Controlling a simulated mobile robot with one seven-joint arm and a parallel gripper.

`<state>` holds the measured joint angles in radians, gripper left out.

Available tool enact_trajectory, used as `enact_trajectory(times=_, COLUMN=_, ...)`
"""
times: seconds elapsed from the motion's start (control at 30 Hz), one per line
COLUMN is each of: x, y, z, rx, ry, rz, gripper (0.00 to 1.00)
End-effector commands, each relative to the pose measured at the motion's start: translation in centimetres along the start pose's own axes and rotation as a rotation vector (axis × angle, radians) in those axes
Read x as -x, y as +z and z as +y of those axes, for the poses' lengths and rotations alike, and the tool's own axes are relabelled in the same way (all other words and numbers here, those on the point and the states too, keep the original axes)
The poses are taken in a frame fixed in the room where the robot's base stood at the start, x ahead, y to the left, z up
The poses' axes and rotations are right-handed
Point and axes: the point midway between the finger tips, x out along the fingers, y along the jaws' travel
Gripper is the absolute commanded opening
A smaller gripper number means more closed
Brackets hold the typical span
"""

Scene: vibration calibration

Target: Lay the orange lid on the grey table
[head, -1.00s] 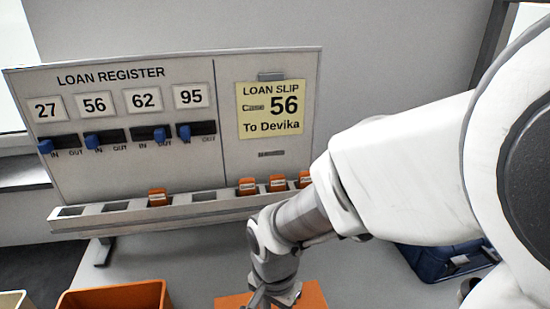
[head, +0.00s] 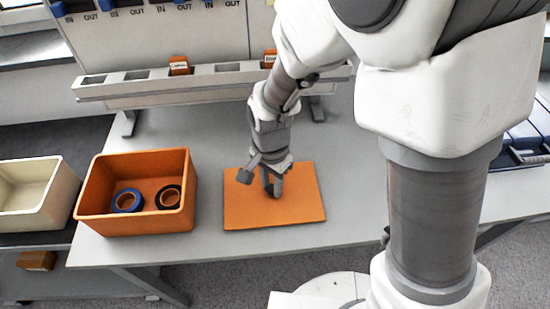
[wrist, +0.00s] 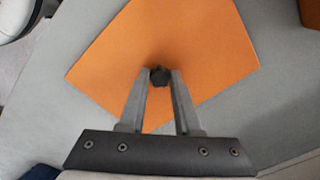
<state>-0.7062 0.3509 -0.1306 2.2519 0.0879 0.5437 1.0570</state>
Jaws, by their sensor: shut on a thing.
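The orange lid (head: 290,209) is a flat rectangular panel at the grey table (head: 370,200), right of the orange box. It also shows in the wrist view (wrist: 205,50), with a small dark knob (wrist: 159,76) near its middle. My gripper (head: 272,190) points down over the lid, and in the wrist view its two fingers (wrist: 160,80) are closed on the knob. The lid looks level and lies on or just above the table top; I cannot tell whether it touches.
The open orange box (head: 135,224) holds a blue tape roll (head: 127,200) and a black tape roll (head: 169,197). A cream bin (head: 30,205) stands at the far left. A slotted rack (head: 215,85) runs along the back. A dark blue case (head: 525,140) is at the right.

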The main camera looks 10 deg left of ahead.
Motion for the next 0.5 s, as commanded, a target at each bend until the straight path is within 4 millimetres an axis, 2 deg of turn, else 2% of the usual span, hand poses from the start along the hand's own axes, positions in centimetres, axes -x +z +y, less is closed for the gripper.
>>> enact_trajectory(times=0.2, x=-0.38, y=-0.01, z=-0.01, rx=-0.001, ry=0.0, rz=0.0, gripper=0.0)
enact_trajectory(times=0.23, x=-0.3, y=-0.02, z=-0.01, rx=-0.001, ry=0.0, rz=0.0, gripper=0.35)
enact_trajectory(times=0.37, x=-0.24, y=-0.02, z=-0.01, rx=-0.001, ry=0.0, rz=0.0, gripper=0.59)
enact_trajectory(times=0.4, x=-0.24, y=-0.02, z=0.0, rx=-0.001, ry=0.0, rz=0.0, gripper=0.62)
enact_trajectory(times=0.5, x=-0.24, y=-0.01, z=0.0, rx=-0.001, ry=0.0, rz=0.0, gripper=0.62)
